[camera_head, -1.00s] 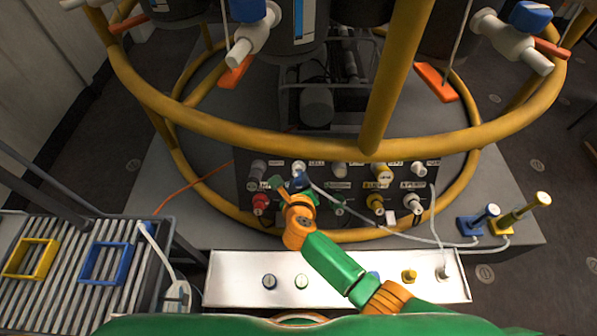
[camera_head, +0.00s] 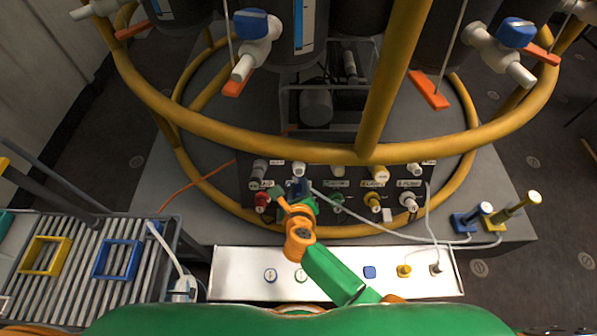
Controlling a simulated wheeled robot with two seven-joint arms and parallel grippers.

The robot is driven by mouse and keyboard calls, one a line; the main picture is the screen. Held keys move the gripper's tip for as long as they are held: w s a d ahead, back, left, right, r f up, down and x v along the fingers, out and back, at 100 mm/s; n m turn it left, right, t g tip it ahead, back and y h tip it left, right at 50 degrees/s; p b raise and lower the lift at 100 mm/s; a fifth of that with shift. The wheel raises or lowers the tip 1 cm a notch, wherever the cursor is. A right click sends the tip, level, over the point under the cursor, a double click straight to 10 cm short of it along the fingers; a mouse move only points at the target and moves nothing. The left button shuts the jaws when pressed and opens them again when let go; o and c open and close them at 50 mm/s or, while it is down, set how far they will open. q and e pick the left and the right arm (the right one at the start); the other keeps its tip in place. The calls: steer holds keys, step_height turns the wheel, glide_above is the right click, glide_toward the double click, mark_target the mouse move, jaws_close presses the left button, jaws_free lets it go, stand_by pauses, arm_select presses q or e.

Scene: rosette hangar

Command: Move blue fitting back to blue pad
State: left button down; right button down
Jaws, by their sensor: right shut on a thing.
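My right gripper (camera_head: 291,200) is at the black port panel, shut on the blue fitting (camera_head: 300,187). The fitting is small and partly hidden by the gripper. It is at the blue position in the panel's row of ports, and I cannot tell whether it is seated or clear of the port. A pale hose leads from it to the right. My left gripper is not in view.
The panel carries red, green, yellow and white fittings close by. The yellow ring rail (camera_head: 340,153) passes above the panel. Yellow and blue square frames (camera_head: 118,260) lie on the rollers at left.

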mark_target(299, 181)
steer(key=b+x, duration=0.3)
steer(key=shift+w+f+b, duration=0.2)
steer(key=shift+f+b, duration=0.2)
steer(key=shift+w, duration=0.2)
steer(key=shift+r, duration=0.15)
